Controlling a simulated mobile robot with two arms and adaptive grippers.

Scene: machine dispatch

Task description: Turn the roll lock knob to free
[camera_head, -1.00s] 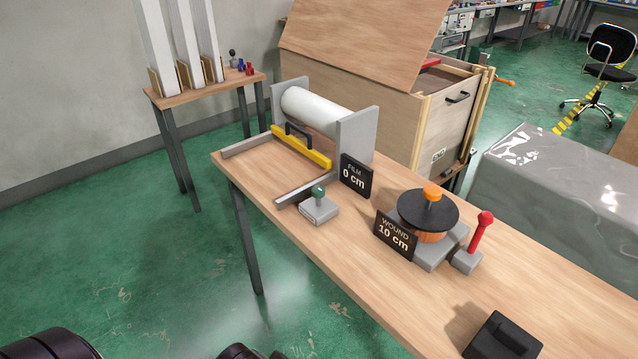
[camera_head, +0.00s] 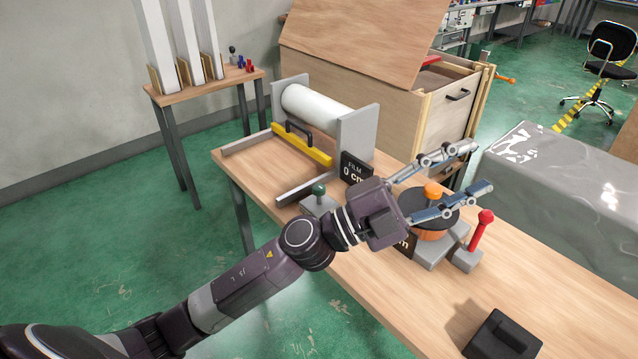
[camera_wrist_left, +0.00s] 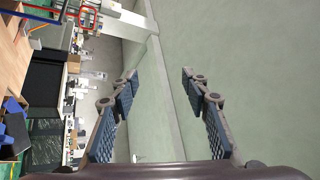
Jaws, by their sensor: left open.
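A green knob (camera_head: 319,189) on a grey block stands on the table beside the film roll stand, partly hidden behind my left arm. An orange knob (camera_head: 433,189) tops the winder's black disc (camera_head: 421,212). The pictures do not show which knob is the roll lock. My left gripper (camera_head: 479,168) is open and empty, reaching across above the winder, its fingers pointing right. In the left wrist view its two fingers (camera_wrist_left: 160,76) stand apart with nothing between them. The white roll (camera_head: 316,108) sits between two grey plates.
A red-handled lever (camera_head: 481,230) stands just right of the winder. A yellow bar (camera_head: 302,146) with a black handle lies before the roll. A black block (camera_head: 502,336) is at the table's near right. The wooden crate (camera_head: 400,125) stands behind.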

